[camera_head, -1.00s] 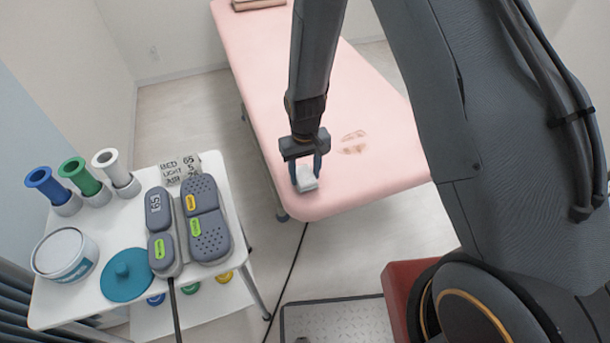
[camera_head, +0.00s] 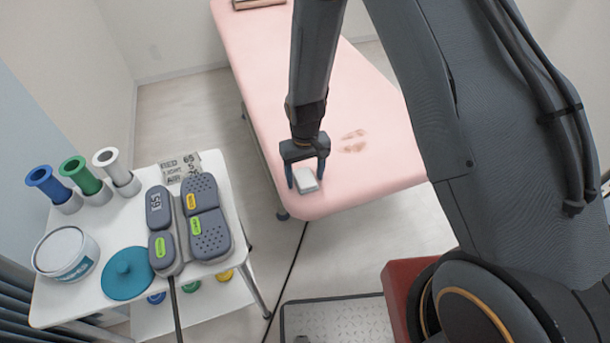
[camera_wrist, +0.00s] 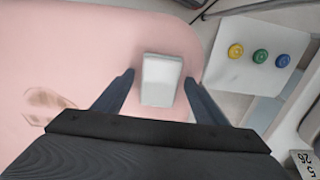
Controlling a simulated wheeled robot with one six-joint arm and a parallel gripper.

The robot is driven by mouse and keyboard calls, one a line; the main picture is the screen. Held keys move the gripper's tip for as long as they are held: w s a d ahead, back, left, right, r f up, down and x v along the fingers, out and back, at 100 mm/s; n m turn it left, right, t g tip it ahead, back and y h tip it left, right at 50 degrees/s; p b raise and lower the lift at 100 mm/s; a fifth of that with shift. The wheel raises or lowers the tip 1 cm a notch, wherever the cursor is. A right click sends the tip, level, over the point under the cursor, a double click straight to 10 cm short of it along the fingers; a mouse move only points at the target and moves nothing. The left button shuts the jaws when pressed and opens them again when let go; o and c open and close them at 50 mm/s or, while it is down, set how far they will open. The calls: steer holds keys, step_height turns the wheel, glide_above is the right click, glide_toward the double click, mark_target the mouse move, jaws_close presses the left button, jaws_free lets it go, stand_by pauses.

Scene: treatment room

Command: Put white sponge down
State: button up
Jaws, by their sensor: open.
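The white sponge (camera_head: 306,181) lies on the pink bed (camera_head: 300,100), close to its near left corner. It also shows in the wrist view (camera_wrist: 161,80), between my two fingers, with a gap on each side. My gripper (camera_head: 307,180) is open, its fingers on either side of the sponge and apart from it. The fingers also show open in the wrist view (camera_wrist: 158,85). Brownish stains (camera_head: 353,141) mark the bed to the right of the gripper.
A white cart (camera_head: 110,235) stands left of the bed, holding a grey controller (camera_head: 207,215), a teal lid (camera_head: 127,273), a white tub (camera_head: 66,254) and blue, green and white cylinders (camera_head: 83,176). A black cable crosses the floor. The bed beyond the gripper is mostly clear.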

mark_target(305, 178)
step_height(305, 178, up, 12)
steer(key=b, duration=0.2)
steer(key=s+d+r+m, duration=0.3)
steer(key=s+d+r, duration=0.8)
steer(key=s+d, duration=0.3)
steer(key=shift+s+d+r+t, duration=0.2)
steer(key=shift+s+d+t, duration=0.1)
steer(key=shift+s+d, duration=0.15)
stand_by(0.8)
